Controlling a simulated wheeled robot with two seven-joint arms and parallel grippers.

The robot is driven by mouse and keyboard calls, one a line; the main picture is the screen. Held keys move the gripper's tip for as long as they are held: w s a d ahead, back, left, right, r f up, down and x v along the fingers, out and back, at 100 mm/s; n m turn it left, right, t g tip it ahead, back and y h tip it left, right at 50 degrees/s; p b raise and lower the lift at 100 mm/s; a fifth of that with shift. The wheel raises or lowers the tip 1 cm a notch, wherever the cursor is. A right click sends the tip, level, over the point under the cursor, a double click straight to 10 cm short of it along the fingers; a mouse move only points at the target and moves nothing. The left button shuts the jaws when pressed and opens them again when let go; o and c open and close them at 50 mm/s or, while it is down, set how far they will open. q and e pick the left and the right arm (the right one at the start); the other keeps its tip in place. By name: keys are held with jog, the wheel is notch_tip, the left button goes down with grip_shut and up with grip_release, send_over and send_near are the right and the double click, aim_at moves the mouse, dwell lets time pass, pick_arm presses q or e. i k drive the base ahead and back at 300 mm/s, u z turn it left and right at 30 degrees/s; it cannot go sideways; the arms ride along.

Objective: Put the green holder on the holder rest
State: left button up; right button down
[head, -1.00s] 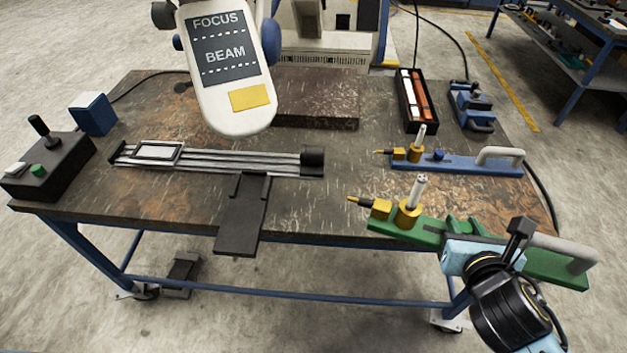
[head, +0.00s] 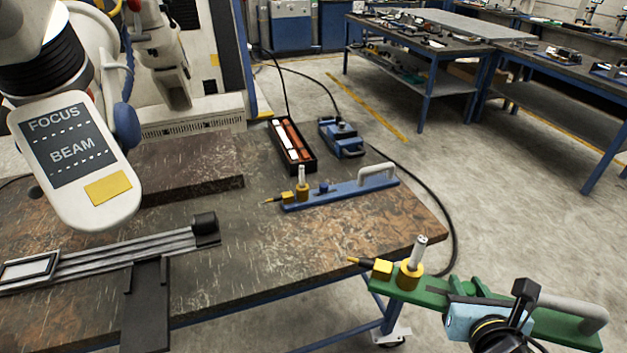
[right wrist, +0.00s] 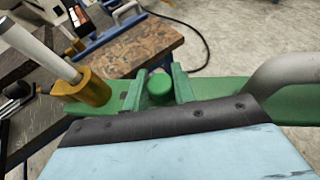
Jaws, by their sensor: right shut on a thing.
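The green holder (head: 545,322) is a long green bar with a grey handle at its right end and a yellow block, brass tip and upright pin at its left end. My right gripper (head: 461,308) is shut on the middle of the bar and holds it in front of the table's right corner. In the right wrist view the green holder (right wrist: 222,90) lies across the dark jaw (right wrist: 170,124). I cannot tell for certain which thing is the holder rest; a blue cradle-like block (head: 342,138) stands at the table's back right. My left gripper is not in view.
A similar blue holder (head: 335,194) lies on the table (head: 270,245). A black box (head: 292,147) with white and red items stands behind it. A black cable runs past the right edge.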

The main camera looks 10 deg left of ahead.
aim_at(145, 327)
jog(key=z, duration=2.2)
jog(key=k, duration=2.5)
jog(key=u, duration=2.05)
jog(key=i, duration=0.5)
jog(key=u, duration=0.1)
